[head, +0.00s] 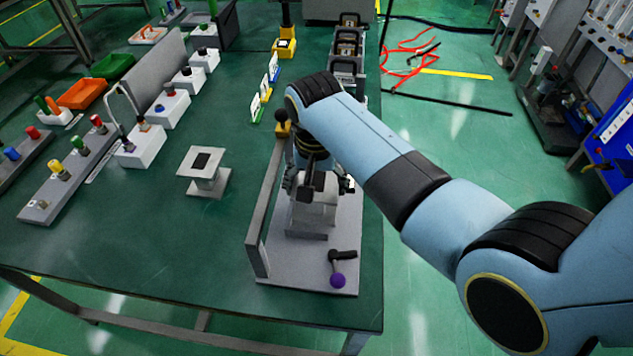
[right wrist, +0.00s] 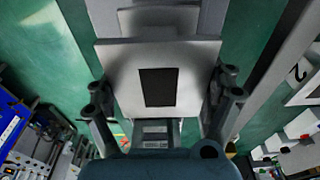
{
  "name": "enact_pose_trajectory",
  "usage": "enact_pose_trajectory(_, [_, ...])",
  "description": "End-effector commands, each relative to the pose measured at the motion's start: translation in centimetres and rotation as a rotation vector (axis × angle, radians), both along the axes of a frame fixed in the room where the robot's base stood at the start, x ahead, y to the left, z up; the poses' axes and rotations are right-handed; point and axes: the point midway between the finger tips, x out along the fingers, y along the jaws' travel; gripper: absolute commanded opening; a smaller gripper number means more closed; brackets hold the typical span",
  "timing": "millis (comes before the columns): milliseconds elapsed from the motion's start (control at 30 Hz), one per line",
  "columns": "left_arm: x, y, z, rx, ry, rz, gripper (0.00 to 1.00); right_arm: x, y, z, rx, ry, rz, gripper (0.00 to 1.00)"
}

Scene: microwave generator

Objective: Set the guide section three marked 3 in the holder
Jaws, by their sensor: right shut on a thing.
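My right gripper (head: 317,186) is shut on a grey guide section (head: 314,213) above the holder's base plate (head: 289,273). In the right wrist view, the fingers (right wrist: 165,103) stand on either side of the section's square flange (right wrist: 190,95), which has a dark rectangular opening. The holder has an upright side wall (head: 264,215) and a black lever with a purple knob (head: 337,281) at its front. The section's lower end is close over grey blocks on the plate; I cannot tell whether it touches. No mark 3 is legible. My left gripper is out of view.
Another flanged section (head: 204,172) stands on the table left of the holder. Small numbered cards (head: 265,92) stand behind the holder, and a rack (head: 347,55) is at the back right. Control boxes (head: 140,146) line the left. The table's front left is clear.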

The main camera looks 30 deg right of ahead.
Motion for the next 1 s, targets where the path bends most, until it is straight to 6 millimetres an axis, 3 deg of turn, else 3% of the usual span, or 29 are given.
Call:
enact_pose_trajectory(500, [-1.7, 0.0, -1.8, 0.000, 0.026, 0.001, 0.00, 0.0, 0.0, -1.1, 0.000, -0.001, 0.000, 0.30])
enact_pose_trajectory(1000, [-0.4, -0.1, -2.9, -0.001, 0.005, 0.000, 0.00, 0.1, 0.0, -4.0, 0.000, -0.002, 0.000, 0.30])
